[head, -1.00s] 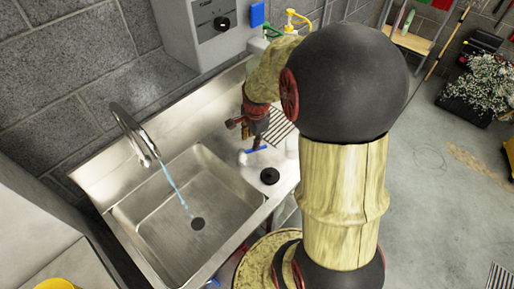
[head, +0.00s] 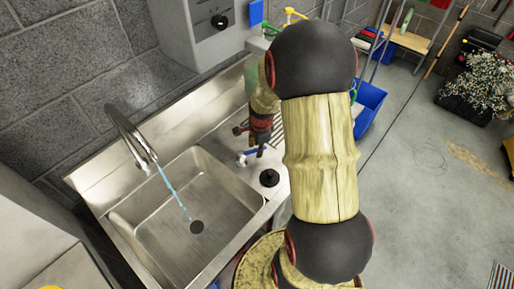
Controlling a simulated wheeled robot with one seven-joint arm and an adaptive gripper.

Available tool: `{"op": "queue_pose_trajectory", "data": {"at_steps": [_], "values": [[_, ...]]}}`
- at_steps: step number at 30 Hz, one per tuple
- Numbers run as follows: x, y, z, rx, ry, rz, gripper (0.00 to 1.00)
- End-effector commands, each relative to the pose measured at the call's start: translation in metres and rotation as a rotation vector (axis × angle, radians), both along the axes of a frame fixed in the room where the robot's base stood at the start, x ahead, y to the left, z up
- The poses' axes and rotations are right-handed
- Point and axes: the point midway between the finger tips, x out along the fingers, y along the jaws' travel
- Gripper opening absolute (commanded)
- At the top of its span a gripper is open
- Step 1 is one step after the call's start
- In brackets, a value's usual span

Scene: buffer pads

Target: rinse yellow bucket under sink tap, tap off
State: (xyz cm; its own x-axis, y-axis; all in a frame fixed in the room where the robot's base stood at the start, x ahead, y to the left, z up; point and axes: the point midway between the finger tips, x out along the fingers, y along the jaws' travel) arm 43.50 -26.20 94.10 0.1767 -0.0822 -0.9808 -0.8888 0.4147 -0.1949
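The steel sink basin (head: 165,240) is on the left and empty. Its curved tap (head: 130,135) is running: a thin blue stream (head: 172,190) falls toward the drain. Part of a rounded yellow thing (head: 65,275), possibly the yellow bucket, shows at the bottom left edge on a pale surface; most of it is cut off. My gripper (head: 247,143) points down over the drainboard right of the basin, well apart from the yellow thing. Nothing is clearly seen in it, and its finger opening is too small to judge. My arm hides part of the drainboard.
A small blue and white item (head: 247,154) and a black round knob-like item (head: 269,178) are near my gripper on the drainboard. A grey wall box (head: 195,30) hangs behind. A blue bin (head: 368,105) stands beyond my arm.

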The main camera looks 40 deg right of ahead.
Motion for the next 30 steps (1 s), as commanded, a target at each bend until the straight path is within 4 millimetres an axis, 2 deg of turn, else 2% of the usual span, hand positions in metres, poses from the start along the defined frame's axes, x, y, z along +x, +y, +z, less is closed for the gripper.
{"op": "queue_pose_trajectory", "data": {"at_steps": [4, 20, 30], "values": [[0.0000, 0.0000, 0.0004, 0.000, 0.000, 0.000, 0.30], [0.0000, 0.0000, 0.0005, 0.000, 0.000, 0.001, 0.00], [0.0000, 0.0000, 0.0006, 0.000, 0.000, 0.001, 0.00]]}}
